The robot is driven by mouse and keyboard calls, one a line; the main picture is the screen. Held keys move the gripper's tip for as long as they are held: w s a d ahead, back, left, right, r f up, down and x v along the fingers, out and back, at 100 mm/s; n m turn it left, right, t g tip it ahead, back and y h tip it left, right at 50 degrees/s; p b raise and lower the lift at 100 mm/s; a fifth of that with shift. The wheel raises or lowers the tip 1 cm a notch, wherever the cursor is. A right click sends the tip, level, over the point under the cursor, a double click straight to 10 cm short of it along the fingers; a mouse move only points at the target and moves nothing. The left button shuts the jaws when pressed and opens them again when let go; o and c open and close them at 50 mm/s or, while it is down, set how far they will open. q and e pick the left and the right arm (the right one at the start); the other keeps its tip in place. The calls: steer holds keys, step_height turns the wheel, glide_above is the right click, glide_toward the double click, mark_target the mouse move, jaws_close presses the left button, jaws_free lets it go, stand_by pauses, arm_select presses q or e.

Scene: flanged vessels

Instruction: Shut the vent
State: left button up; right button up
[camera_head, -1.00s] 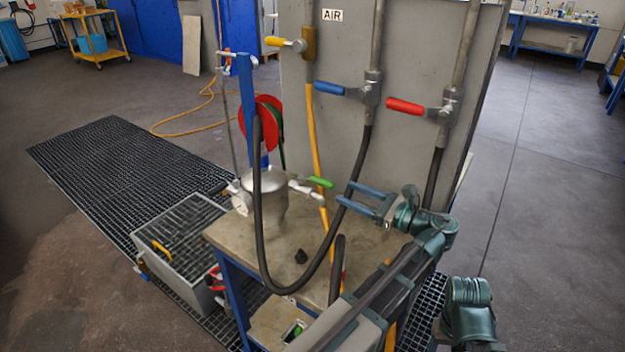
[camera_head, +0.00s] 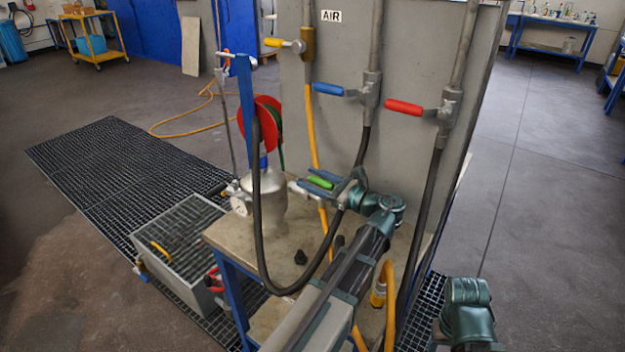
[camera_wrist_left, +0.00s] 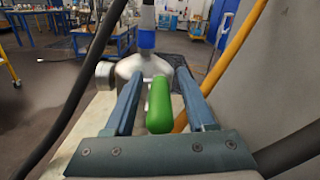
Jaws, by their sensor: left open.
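The green lever handle (camera_head: 320,182) sticks out to the right from the metal vessel (camera_head: 271,208), which stands on the bench. I cannot read a vent label on it. My left gripper (camera_head: 309,181) is open, with its two blue fingers on either side of the green handle. The vessel's shoulder (camera_wrist_left: 145,66) shows beyond the fingertips. My right gripper is out of view.
A black hose (camera_head: 258,230) loops down in front of the vessel and up to the grey panel (camera_head: 415,160). The panel carries yellow (camera_head: 283,43), blue (camera_head: 328,89) and red (camera_head: 404,107) handles. A yellow hose (camera_head: 312,130) runs behind my gripper.

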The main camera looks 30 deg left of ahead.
arm_select(q)
jaws_close()
stand_by(1.4)
